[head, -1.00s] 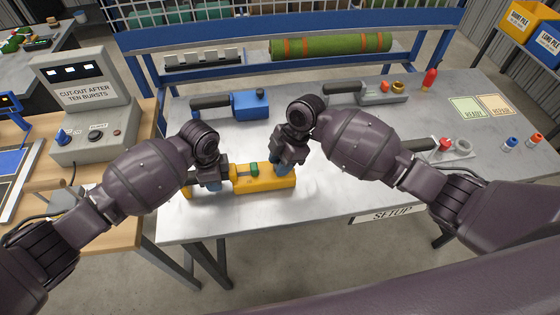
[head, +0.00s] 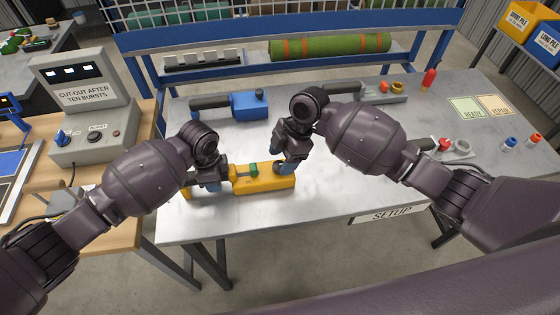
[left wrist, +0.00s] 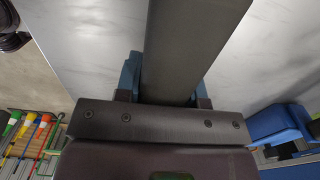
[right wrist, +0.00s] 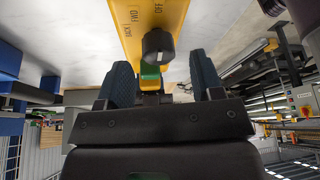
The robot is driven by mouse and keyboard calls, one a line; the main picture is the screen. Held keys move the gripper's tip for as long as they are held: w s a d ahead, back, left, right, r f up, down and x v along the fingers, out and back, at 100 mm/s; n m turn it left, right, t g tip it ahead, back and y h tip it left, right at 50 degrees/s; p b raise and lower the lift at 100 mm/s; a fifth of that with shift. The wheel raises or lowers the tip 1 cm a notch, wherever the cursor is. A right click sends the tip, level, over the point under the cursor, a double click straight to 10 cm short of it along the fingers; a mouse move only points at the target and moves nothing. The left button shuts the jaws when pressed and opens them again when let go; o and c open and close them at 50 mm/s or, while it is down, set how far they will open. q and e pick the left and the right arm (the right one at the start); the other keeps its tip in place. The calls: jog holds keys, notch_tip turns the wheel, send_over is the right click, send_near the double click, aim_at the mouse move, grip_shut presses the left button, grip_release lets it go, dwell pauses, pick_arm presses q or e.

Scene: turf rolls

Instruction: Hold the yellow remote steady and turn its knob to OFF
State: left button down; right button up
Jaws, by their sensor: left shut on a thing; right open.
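The yellow remote (head: 265,184) lies on the metal bench with its grey handle to the left. My left gripper (head: 213,184) is shut on that handle; the left wrist view shows the grey handle (left wrist: 190,45) between its fingers. My right gripper (head: 284,168) is open above the right end of the remote. In the right wrist view the black knob (right wrist: 158,44) lies just past and between the parted fingertips, apparently untouched. BACK, FWD and OFF are printed around it; I cannot tell where it points. A green part (right wrist: 150,76) sits beside the knob.
A blue tool (head: 250,105) with a dark handle lies behind the remote. A grey tool (head: 382,95) lies at the back right, near a red cone (head: 429,79). A control box (head: 85,125) stands on the wooden table at left.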

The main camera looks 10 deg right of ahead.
pick_arm(q)
jog(key=shift+a+f, duration=0.1)
pick_arm(e)
jog(key=s+v, duration=0.1)
jog(key=v, duration=0.9)
jog(key=shift+w, duration=0.4)
pick_arm(q)
jog(key=c, duration=0.6)
grip_release()
jog(key=shift+c, duration=0.2)
